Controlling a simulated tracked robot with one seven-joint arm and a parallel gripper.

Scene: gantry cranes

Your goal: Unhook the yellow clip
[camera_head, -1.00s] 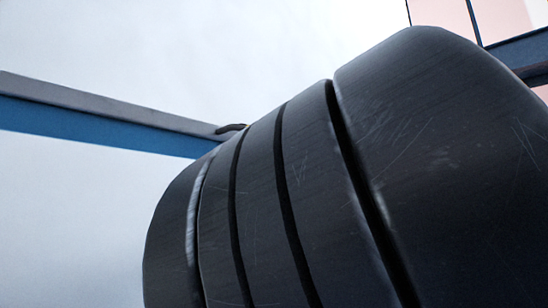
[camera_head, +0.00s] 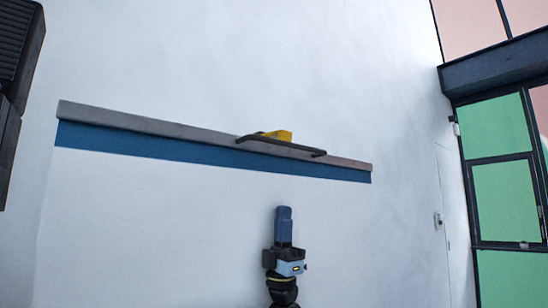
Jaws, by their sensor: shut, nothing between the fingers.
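The yellow clip (camera_head: 279,135) sits on a dark bar (camera_head: 285,146) along the top edge of a grey-and-blue beam on the white wall. Only its upper part shows; its lower part is hidden by the bar. My gripper (camera_head: 284,209) points upward below the beam, in the lower middle of the picture. Its blue fingers are together, with nothing visible between them. In the picture it is apart from the clip, with white wall between it and the beam.
The long beam (camera_head: 150,146) crosses the left and middle of the view. A dark ribbed block (camera_head: 14,60) stands at the left edge. On the right is a dark frame with green panels (camera_head: 501,200) and pink ones above. The white wall around the gripper is clear.

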